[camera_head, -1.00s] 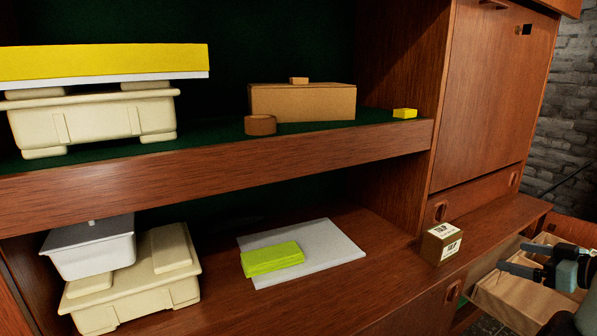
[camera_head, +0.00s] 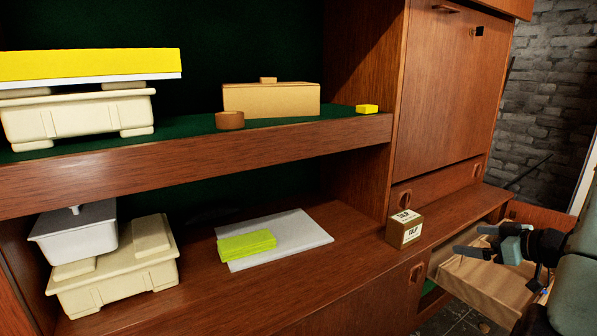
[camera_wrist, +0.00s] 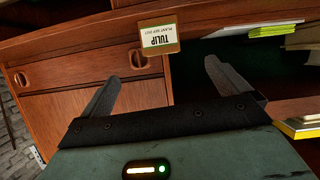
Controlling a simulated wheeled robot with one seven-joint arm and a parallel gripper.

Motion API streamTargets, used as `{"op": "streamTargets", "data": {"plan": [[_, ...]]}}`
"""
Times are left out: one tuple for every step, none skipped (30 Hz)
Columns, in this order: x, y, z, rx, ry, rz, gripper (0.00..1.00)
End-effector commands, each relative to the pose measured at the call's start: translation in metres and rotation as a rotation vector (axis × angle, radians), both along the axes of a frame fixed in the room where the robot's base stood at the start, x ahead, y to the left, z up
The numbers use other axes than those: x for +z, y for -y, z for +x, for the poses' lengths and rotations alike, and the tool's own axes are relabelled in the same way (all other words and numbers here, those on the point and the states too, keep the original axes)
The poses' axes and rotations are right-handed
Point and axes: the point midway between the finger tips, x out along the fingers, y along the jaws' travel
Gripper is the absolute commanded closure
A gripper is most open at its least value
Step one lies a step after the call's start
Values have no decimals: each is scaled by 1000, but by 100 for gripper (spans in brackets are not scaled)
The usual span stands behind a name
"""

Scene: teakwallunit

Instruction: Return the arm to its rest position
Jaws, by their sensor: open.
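My gripper (camera_head: 474,240) is at the right of the head view, in front of the cabinet's lower ledge and right of the small tulip box. Its two fingers are apart with nothing between them. In the wrist view the open fingers (camera_wrist: 159,72) point toward the cabinet front. My arm comes in from the right edge of the head view, and only part of it shows. The small brown tulip box (camera_head: 404,229) with a white and green label stands on the ledge, apart from the fingers. It shows upside down in the wrist view (camera_wrist: 158,39).
An open wooden drawer (camera_head: 478,287) sits below my gripper. The lower shelf holds a white board (camera_head: 302,236) with a green stack (camera_head: 246,244), and cream (camera_head: 118,282) and grey (camera_head: 72,240) containers. A brick wall (camera_head: 545,90) stands at the right.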

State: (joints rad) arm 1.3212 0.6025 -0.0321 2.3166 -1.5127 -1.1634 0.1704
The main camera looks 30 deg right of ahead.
Motion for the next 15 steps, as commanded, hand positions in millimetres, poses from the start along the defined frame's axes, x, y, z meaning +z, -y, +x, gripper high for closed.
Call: {"op": "streamTargets", "data": {"plan": [[1, -5, 12, 9, -15, -13, 0], [2, -7, 19, 11, -26, -22, 0], [3, -11, 28, 12, -40, -34, 0], [3, -14, 35, 15, -52, -43, 0], [3, -18, 43, 17, -64, -52, 0], [5, -23, 53, 19, -81, -65, 0], [5, -28, 61, 20, -95, -75, 0], [6, -33, 70, 23, -109, -85, 0], [7, -42, 82, 27, -131, -100, 0], [9, -51, 92, 30, -148, -112, 0], [10, -60, 102, 33, -166, -125, 0], [12, -75, 116, 39, -194, -141, 0], [14, -88, 125, 44, -215, -153, 0], [16, -101, 134, 47, -238, -164, 0], [18, -120, 144, 54, -268, -177, 0]]}}
